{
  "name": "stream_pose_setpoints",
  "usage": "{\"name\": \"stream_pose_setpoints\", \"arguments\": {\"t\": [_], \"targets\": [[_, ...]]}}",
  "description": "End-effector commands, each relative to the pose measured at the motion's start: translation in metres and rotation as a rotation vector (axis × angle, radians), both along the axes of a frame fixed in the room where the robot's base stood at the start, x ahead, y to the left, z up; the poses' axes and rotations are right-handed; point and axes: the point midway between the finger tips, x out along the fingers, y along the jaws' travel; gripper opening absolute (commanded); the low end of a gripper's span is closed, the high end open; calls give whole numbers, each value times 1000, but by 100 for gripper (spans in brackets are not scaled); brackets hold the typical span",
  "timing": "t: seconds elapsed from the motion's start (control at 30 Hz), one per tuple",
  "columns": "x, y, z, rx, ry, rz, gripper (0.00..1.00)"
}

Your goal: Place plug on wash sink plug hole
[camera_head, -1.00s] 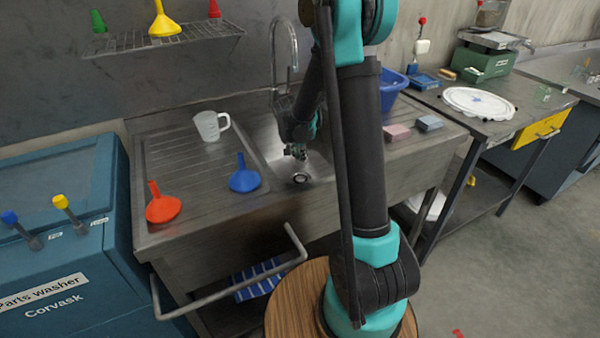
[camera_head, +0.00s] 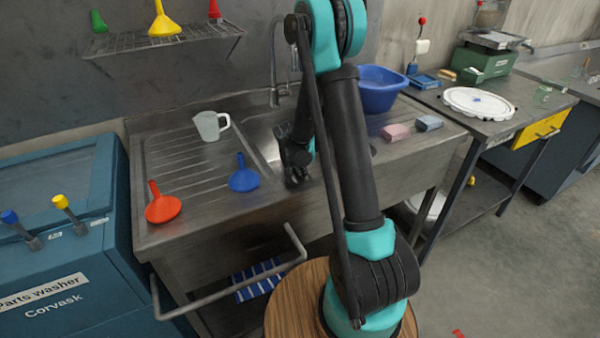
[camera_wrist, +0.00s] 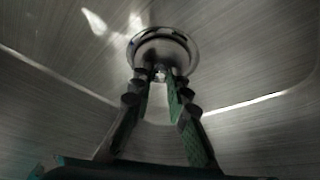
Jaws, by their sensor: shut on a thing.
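The steel wash sink (camera_head: 262,133) is left of my upper arm in the head view. My gripper (camera_head: 293,182) points down over the front part of its basin, where it hides the plug hole. In the wrist view my gripper (camera_wrist: 160,76) has its two green, ridged fingers nearly together at the tips. They are shut on the plug (camera_wrist: 163,45), a round metal piece with a bright rim, just beyond the fingertips. The basin floor shows around it. I cannot tell plug and hole apart there, nor whether the plug is seated.
A blue funnel (camera_head: 243,178), a red funnel (camera_head: 162,207) and a jug (camera_head: 210,126) stand on the drainboard left of the basin. A blue tub (camera_head: 378,90) and two sponge-like blocks (camera_head: 395,132) are on the right. A tap (camera_head: 274,60) rises behind.

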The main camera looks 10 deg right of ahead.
Motion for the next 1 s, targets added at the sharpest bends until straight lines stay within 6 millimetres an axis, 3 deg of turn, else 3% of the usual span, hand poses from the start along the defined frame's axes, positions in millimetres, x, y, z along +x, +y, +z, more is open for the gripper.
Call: {"name": "stream_pose_setpoints", "arguments": {"t": [0.1,0.13,0.27,0.67,1.0], "targets": [[0,0,-3,0,0,0,0],[0,0,-2,0,0,0,20],[0,0,-2,0,0,0,36],[0,0,2,0,0,0,37],[-15,11,45,0,0,1,37]]}}
